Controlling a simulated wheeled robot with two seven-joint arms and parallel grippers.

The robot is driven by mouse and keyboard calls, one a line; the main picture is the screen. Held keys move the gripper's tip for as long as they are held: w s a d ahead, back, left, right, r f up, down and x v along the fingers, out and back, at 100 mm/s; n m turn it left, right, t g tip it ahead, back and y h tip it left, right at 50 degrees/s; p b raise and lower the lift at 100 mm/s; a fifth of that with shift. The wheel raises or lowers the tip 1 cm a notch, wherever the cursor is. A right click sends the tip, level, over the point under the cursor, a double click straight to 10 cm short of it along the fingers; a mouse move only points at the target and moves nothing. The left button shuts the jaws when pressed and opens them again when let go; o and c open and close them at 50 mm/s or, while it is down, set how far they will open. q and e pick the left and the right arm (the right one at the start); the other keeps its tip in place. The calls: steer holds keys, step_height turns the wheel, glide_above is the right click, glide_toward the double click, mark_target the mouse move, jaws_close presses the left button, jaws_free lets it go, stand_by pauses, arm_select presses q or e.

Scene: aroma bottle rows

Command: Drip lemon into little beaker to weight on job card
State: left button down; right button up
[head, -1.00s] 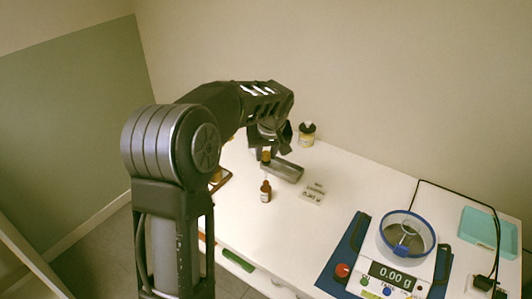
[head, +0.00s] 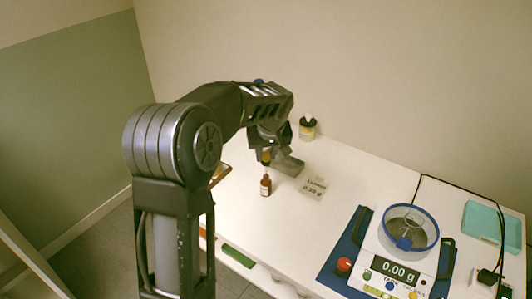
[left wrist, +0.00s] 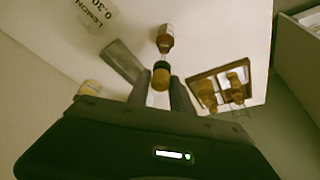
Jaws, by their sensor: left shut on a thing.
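My left gripper (head: 267,150) is shut on a dropper cap, black with an amber top (left wrist: 161,77). Its pale glass tube points down at a small amber bottle (head: 265,186), which stands upright on the table; I cannot tell if the tip is inside the neck. The bottle also shows in the left wrist view (left wrist: 165,38). The job card (head: 315,187) reads lemon 0.30 g. The scale (head: 379,266) reads 0.00 g. On it is a clear round vessel with a blue rim (head: 436,231); a small blue-edged item inside may be the little beaker. My right gripper is out of view.
A grey metal tray (head: 291,165) lies close beside the bottle. A dark-lidded jar (head: 307,128) stands behind. A wooden rack (left wrist: 222,80) holds amber bottles. A teal tray (head: 480,222) and a black cable are at the right. The table between card and scale is clear.

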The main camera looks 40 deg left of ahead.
arm_select(q)
steer(key=shift+f+b, duration=1.8)
steer(key=shift+f, duration=0.6)
steer(key=c, duration=1.6)
jaws_free()
steer(key=shift+c, duration=1.1)
step_height(320, 180, up, 9)
steer(key=p, duration=0.6)
steer(key=shift+f, duration=0.15)
